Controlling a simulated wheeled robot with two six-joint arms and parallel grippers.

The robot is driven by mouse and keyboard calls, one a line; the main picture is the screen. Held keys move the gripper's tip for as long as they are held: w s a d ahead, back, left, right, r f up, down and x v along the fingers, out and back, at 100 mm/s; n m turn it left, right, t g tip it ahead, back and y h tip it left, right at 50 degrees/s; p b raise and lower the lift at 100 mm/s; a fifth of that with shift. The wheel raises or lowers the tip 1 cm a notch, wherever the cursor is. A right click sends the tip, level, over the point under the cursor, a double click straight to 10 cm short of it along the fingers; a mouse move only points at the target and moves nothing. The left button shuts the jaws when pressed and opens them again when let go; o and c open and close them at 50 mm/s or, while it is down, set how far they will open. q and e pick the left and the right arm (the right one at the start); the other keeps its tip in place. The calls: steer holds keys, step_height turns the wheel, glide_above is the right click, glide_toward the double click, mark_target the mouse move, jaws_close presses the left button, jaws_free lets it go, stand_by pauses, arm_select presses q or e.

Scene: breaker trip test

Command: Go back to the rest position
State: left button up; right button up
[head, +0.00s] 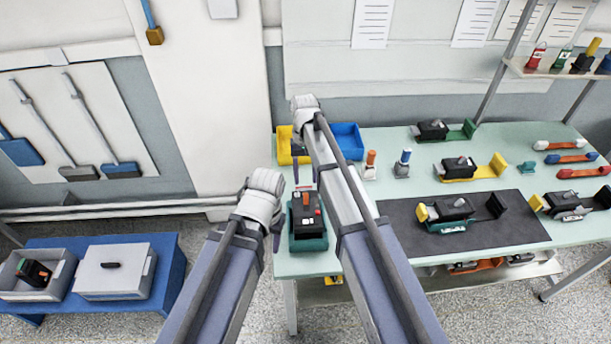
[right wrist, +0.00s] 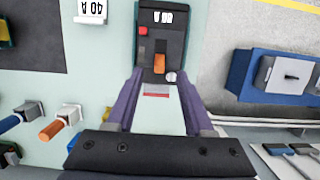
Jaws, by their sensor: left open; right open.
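A breaker unit (head: 307,222) with a dark body, teal base, orange lever and red button stands at the left end of the pale green bench (head: 375,262). In the head view my right arm crosses the bench. My left gripper (head: 277,238) is left of the breaker, near the bench edge, and mostly hidden by its wrist; nothing shows in it.
Yellow (head: 284,147) and blue (head: 347,140) bins stand behind my right arm. Orange-topped (head: 370,163) and blue-topped (head: 403,162) tools stand beside it. A dark mat (head: 505,232) carries another breaker. A low blue table (head: 170,262) with grey boxes is at left.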

steer(key=shift+s, duration=0.1)
steer(key=s+f+n+t+b, duration=0.1)
steer(key=s+f+b, duration=0.3)
steer(key=s, duration=0.6)
steer(key=s+f+n+t+h+b, duration=0.1)
steer(key=s+f+n+b, duration=0.1)
steer(key=s, duration=0.9)
step_height(320, 180, down, 2)
steer(key=shift+s+f+n+b, duration=0.1)
steer(key=shift+s+n+b, duration=0.25)
steer(key=shift+b, duration=0.5)
steer(key=shift+w, duration=0.1)
